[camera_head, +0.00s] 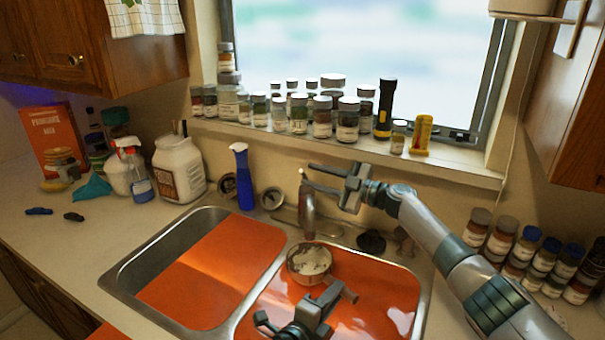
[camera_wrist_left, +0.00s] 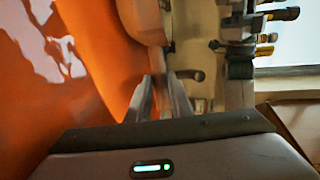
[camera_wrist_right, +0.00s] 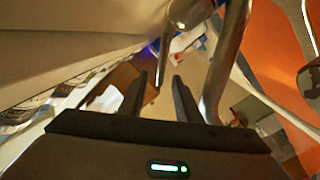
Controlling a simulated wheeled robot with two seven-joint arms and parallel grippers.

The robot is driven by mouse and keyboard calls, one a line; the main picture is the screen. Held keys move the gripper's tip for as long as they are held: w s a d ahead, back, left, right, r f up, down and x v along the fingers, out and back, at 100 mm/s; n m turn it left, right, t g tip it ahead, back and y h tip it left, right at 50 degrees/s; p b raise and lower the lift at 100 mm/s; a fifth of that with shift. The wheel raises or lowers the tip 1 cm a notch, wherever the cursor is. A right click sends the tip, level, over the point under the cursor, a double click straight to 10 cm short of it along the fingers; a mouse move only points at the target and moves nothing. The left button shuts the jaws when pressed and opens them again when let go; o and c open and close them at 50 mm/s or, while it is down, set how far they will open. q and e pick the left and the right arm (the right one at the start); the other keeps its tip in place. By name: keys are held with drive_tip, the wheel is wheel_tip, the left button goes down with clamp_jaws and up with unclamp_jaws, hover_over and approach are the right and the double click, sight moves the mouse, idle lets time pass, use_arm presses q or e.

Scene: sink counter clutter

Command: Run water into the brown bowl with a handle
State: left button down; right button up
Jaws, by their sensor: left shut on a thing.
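The brown bowl (camera_head: 296,275) is in the right basin of the sink, below the faucet (camera_head: 308,218). Its inside looks whitish and patchy; I cannot tell whether that is water. My left gripper (camera_head: 322,290) is at the bowl's near side, shut on its handle. The left wrist view shows the bowl (camera_wrist_left: 143,18) ahead of the fingers (camera_wrist_left: 160,98), with the handle between them. My right gripper (camera_head: 312,178) is open beside the top of the faucet, its fingers pointing left. In the right wrist view, the faucet (camera_wrist_right: 228,60) is just right of the empty fingers (camera_wrist_right: 160,95).
The left basin (camera_head: 215,265) is empty. A blue spray bottle (camera_head: 243,180) and a white jug (camera_head: 180,170) stand behind it. Several jars line the window sill (camera_head: 440,166). More jars (camera_head: 500,240) stand on the right counter near my right arm.

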sight(303, 176)
drive_tip(key=shift+x, duration=2.1)
clamp_jaws()
